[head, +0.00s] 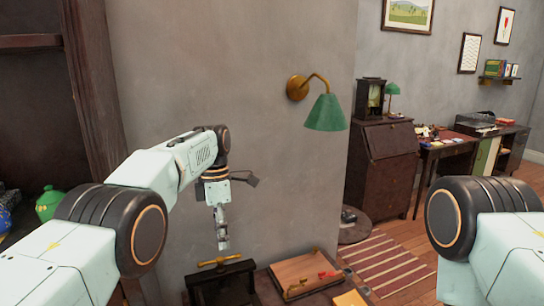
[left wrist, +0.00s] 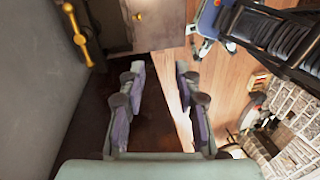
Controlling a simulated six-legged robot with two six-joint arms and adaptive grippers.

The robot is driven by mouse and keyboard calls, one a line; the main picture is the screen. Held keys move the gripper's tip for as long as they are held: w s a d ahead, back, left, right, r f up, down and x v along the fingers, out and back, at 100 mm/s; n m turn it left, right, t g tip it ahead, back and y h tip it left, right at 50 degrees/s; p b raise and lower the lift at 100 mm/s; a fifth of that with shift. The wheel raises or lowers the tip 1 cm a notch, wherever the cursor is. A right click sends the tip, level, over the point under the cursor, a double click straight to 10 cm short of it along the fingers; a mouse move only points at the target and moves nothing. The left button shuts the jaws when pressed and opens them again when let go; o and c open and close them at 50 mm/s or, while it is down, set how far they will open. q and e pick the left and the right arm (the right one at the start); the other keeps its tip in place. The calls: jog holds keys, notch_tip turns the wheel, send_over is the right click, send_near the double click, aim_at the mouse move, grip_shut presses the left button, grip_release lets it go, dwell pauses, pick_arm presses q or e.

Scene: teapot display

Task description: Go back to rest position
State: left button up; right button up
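My left arm reaches in from the left of the head view and bends down in front of the grey wall. Its gripper (head: 222,240) hangs pointing down near a dark stand with a brass bar (head: 220,260). In the left wrist view, the two fingers of the left gripper (left wrist: 160,70) are apart, with nothing between them. My right arm shows only at the right edge of the head view, and its gripper is out of the picture. A green lidded pot (head: 49,204) stands at the far left, partly behind my left arm.
A wooden tray (head: 300,268) with small red items lies on a low surface at the bottom. A green wall lamp (head: 327,113) juts out above. A dark cabinet (head: 390,165) and striped rug (head: 385,264) are further right. The wall stands close behind my left arm.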

pick_arm(q)
jog(key=a+f+m, duration=0.4)
jog(key=f, duration=0.9)
jog(key=s+a+f+m+t, duration=0.1)
jog(key=s+a+f+m, duration=0.2)
jog(key=s+f, duration=0.45)
jog(key=s+a+f+m, duration=0.2)
jog(key=s+f+m, duration=0.1)
jog(key=s+f, duration=0.45)
jog(key=s+a+f+m, duration=0.25)
jog(key=s+m, duration=0.35)
jog(key=s, duration=1.1)
jog(key=s+r+m, duration=0.2)
jog(key=s+m, duration=0.1)
jog(key=s, duration=0.4)
jog(key=s+r+m, duration=0.2)
jog(key=s+r, duration=0.1)
jog(key=s, duration=0.3)
notch_tip(320, 180, down, 18)
jog(key=t+b, duration=0.1)
jog(key=b, duration=1.7)
jog(key=shift+w+f+y, duration=0.15)
jog(key=shift+w+y, duration=0.05)
jog(key=shift+y, duration=0.2)
pick_arm(e)
notch_tip(320, 180, down, 18)
jog(key=shift+w, duration=0.25)
jog(key=shift+a+r, duration=0.15)
